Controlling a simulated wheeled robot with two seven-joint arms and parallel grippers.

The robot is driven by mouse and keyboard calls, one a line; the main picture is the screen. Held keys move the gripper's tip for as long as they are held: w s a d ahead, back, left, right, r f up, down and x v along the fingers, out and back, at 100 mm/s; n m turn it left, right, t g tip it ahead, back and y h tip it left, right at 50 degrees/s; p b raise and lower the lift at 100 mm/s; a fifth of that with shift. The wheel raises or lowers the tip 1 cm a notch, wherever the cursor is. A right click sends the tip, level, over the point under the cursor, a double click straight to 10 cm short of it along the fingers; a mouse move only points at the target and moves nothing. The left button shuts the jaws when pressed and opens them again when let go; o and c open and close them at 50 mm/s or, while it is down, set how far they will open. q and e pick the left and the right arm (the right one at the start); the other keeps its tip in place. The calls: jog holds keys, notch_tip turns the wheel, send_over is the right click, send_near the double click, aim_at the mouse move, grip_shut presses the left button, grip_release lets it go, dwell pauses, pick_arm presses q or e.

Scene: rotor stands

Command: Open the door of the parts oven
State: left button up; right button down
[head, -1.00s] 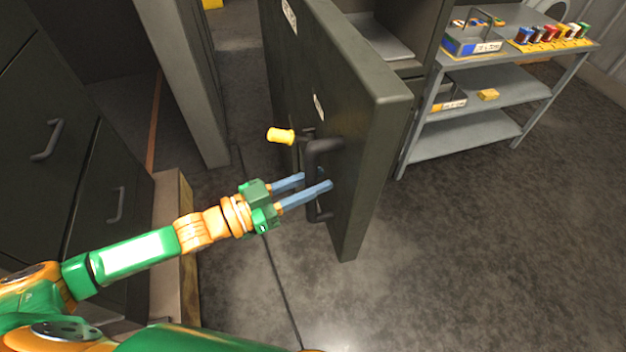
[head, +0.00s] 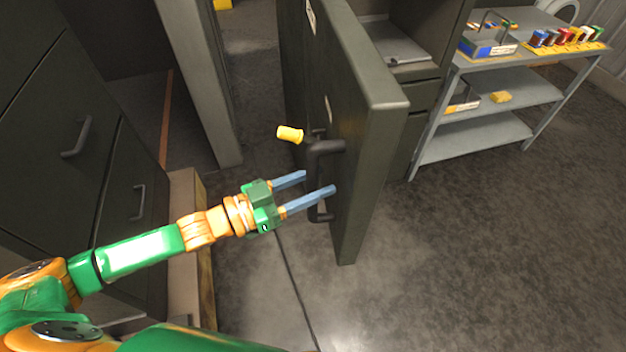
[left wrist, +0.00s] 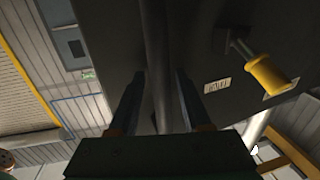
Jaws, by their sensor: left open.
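The parts oven's dark grey door (head: 365,180) stands open, swung out from the cabinet, with its thick edge toward me in the head view. A dark bar handle (head: 325,147) is on its face, with a yellow-capped latch lever (head: 290,134) beside it. My left gripper (head: 319,183) is at the handle's lower half, fingers open. In the left wrist view the bar (left wrist: 158,50) runs between the two spread fingers (left wrist: 160,76), and the yellow lever (left wrist: 268,76) is to the right. Whether the fingers touch the bar cannot be told. My right gripper is not in view.
Behind the door is an open compartment with a light shelf (head: 395,45). A grey shelf cart (head: 475,140) with a blue bin (head: 488,48) stands at right. Dark drawers (head: 60,130) and a grey post (head: 200,80) are at left. The floor (head: 470,260) right of the door is clear.

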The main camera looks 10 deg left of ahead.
pick_arm(q)
jog(key=b+v, duration=0.1)
jog(key=v, duration=0.6)
dwell(0.3)
